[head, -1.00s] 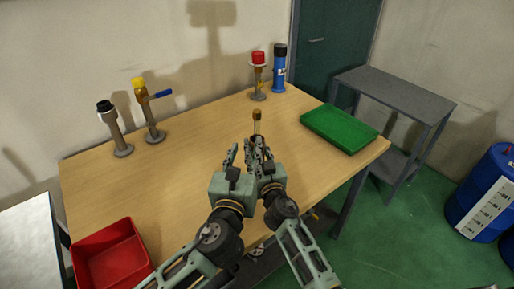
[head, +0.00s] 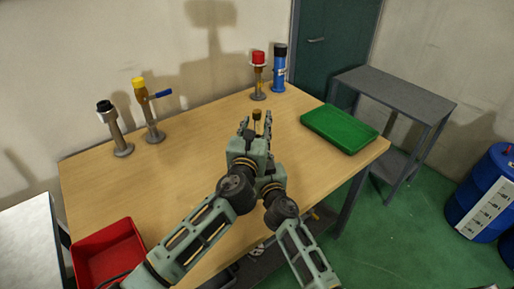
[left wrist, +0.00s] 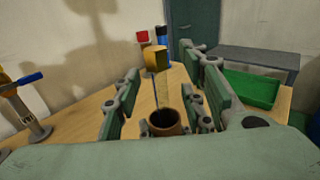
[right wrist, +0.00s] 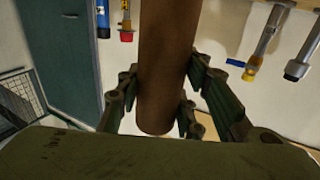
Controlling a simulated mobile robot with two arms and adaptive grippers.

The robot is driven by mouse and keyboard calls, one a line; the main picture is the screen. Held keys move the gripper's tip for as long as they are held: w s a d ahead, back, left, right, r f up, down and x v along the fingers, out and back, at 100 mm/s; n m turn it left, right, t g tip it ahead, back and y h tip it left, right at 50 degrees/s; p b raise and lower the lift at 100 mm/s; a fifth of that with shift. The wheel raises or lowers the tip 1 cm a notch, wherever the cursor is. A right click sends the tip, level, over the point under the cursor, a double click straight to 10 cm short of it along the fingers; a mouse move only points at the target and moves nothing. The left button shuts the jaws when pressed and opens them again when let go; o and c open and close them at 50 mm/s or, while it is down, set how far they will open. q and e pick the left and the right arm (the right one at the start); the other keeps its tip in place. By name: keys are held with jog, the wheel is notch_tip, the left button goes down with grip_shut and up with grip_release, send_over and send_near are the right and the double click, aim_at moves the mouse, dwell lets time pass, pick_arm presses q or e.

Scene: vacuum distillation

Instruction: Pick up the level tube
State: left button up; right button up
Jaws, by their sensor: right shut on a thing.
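The level tube shows its brass top (head: 256,114) in the head view, upright above my grippers. In the left wrist view a brass cap (left wrist: 155,58) stands over a thin clear or rod-like section and a brown hollow end. In the right wrist view the brown cylinder (right wrist: 163,70) fills the space between the fingers of my right gripper (right wrist: 162,82), which is shut on it. My left gripper (head: 256,128) is open, with its fingers (left wrist: 158,72) apart on either side of the tube. In the head view it hides most of the right gripper and the tube's lower part.
A red tray (head: 108,252) sits at the table's near left and a green tray (head: 340,128) at the right. Black-topped (head: 115,128), yellow-topped (head: 149,110), red-topped (head: 258,75) and blue (head: 279,68) pieces stand along the back. The mid-left tabletop is clear.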

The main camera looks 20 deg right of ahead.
pick_arm(q)
jog(key=shift+w+d, duration=0.2)
jog(key=shift+w, duration=0.2)
grip_shut()
dwell(0.4)
